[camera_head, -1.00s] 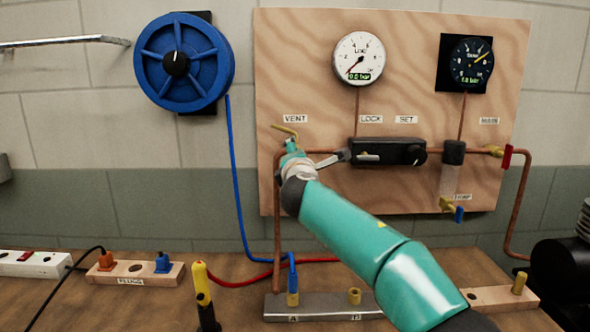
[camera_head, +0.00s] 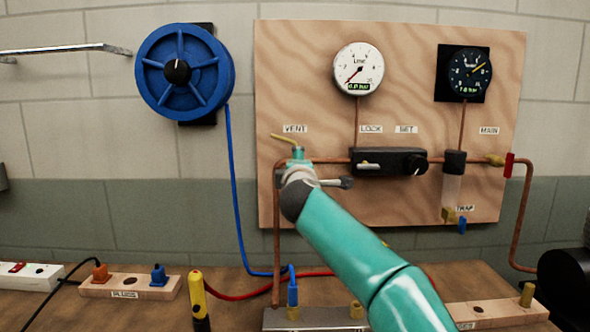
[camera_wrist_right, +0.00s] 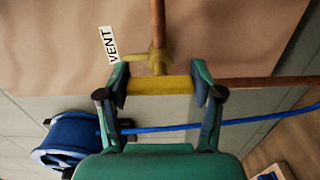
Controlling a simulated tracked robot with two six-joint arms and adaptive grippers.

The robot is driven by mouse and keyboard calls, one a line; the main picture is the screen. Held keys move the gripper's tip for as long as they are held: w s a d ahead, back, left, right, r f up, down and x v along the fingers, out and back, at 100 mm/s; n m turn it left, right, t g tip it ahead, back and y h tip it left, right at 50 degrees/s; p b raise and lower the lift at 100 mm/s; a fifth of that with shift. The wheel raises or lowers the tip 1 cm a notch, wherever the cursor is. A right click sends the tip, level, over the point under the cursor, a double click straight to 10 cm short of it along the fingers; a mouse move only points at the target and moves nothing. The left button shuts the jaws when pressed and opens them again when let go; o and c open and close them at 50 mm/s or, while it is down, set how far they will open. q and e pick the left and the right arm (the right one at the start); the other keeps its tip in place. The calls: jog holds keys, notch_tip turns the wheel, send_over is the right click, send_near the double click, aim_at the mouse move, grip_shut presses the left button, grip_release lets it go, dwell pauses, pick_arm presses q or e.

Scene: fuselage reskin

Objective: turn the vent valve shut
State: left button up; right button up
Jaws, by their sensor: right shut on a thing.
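The vent valve sits on the wooden panel below the VENT label. In the head view its thin brass part (camera_head: 284,138) points up and left, and my right gripper (camera_head: 297,157) hides most of the rest. In the right wrist view the brass valve body (camera_wrist_right: 160,60) joins a copper pipe. A yellow handle (camera_wrist_right: 160,86) lies across between the fingertips of my right gripper (camera_wrist_right: 162,88), which is shut on it. In that picture the handle lies crosswise to the pipe running up. My left gripper is in neither view.
A black lock unit (camera_head: 390,162) sits right of my right gripper on the same pipe. Two gauges (camera_head: 358,68) are above. A blue hose reel (camera_head: 185,72) hangs at left. The bench below holds power strips (camera_head: 130,285) and a yellow-black tool (camera_head: 198,300).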

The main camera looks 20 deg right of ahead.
jog(key=shift+w+f, duration=0.1)
jog(key=shift+f, duration=0.3)
jog(key=o, duration=1.2)
jog(key=shift+d+r, duration=0.1)
jog(key=shift+c, duration=0.2)
jog(key=shift+r, duration=0.15)
jog(key=shift+s, duration=0.25)
jog(key=shift+s, duration=0.25)
jog(key=v, duration=1.1)
jog(key=shift+r, duration=0.1)
